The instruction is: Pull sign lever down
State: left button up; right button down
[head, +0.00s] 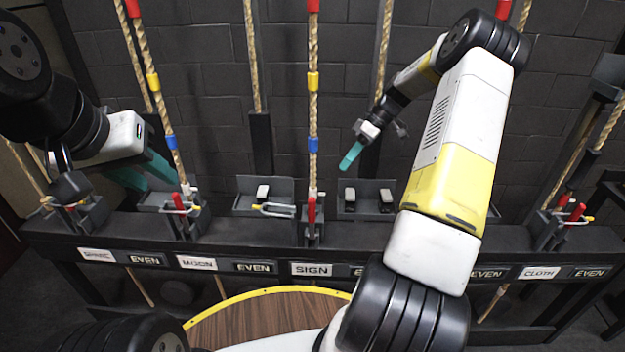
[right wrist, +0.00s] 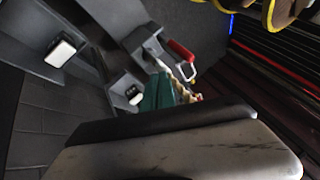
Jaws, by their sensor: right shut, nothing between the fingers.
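The sign lever (head: 311,213) has a red handle and stands upright behind the white SIGN label (head: 311,269), at the middle of the rail in the head view. A rope with red, yellow and blue bands rises behind it. My right gripper (head: 350,157) is shut and empty, above and to the right of the lever, apart from it. In the right wrist view its teal finger (right wrist: 157,95) shows in front of a red-handled lever (right wrist: 180,52); which lever that is I cannot tell. My left gripper (head: 145,172) is at the left near the moon lever (head: 179,202), its jaw opening unclear.
The dark rail (head: 250,232) carries more levers, including red ones at the right (head: 576,212). Ropes hang behind it. White switch blocks (head: 263,192) sit on the panels. A round wooden top with a yellow rim (head: 265,315) lies in front.

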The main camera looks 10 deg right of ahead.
send_near(312, 219)
jog(key=shift+w+a+f, duration=1.15)
jog(key=shift+w+a, duration=0.05)
jog(key=shift+a, duration=0.1)
